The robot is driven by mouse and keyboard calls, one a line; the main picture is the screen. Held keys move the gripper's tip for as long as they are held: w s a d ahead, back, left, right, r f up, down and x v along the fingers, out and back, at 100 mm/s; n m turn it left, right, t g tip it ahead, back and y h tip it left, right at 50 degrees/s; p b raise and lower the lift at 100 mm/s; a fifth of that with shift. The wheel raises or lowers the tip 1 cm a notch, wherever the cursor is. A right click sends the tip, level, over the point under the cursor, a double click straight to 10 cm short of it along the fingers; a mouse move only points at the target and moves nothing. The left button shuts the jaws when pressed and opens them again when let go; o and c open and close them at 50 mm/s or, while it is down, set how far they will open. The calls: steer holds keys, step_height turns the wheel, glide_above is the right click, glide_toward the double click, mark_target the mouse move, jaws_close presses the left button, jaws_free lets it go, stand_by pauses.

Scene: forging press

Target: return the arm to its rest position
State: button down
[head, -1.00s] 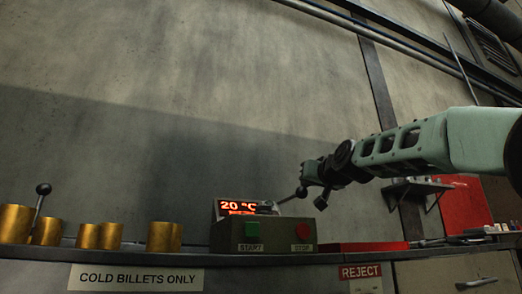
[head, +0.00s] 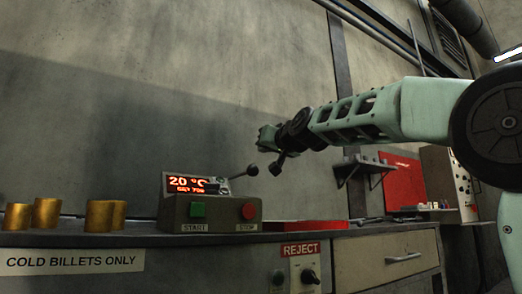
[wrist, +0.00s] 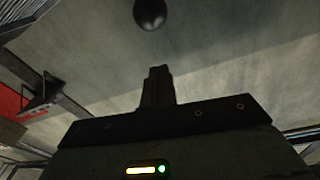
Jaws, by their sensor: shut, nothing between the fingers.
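My gripper (head: 264,139) hangs in the air at the end of my green arm, above the control box (head: 180,222) and a little above a lever's black knob (head: 253,170). A gap shows between gripper and knob in the head view. In the wrist view the two fingers (wrist: 157,84) are together with nothing between them. A black ball (wrist: 150,13), probably that knob, shows beyond the fingertips. The box carries a green START button (head: 198,209), a red STOP button (head: 248,211) and a display (head: 186,183) reading 20 °C.
Several brass billets (head: 46,212) stand on the ledge at left, above a "COLD BILLETS ONLY" label (head: 70,261). A red tray (head: 305,226) lies right of the box, above the REJECT sign (head: 300,250). A wall bracket (head: 362,167) is below my arm. The air above is free.

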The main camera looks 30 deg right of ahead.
steer(key=s+f, duration=0.2)
steer(key=s, duration=0.5)
steer(key=shift+s+a, duration=0.15)
steer(key=shift+a, duration=0.05)
steer(key=shift+f, duration=0.1)
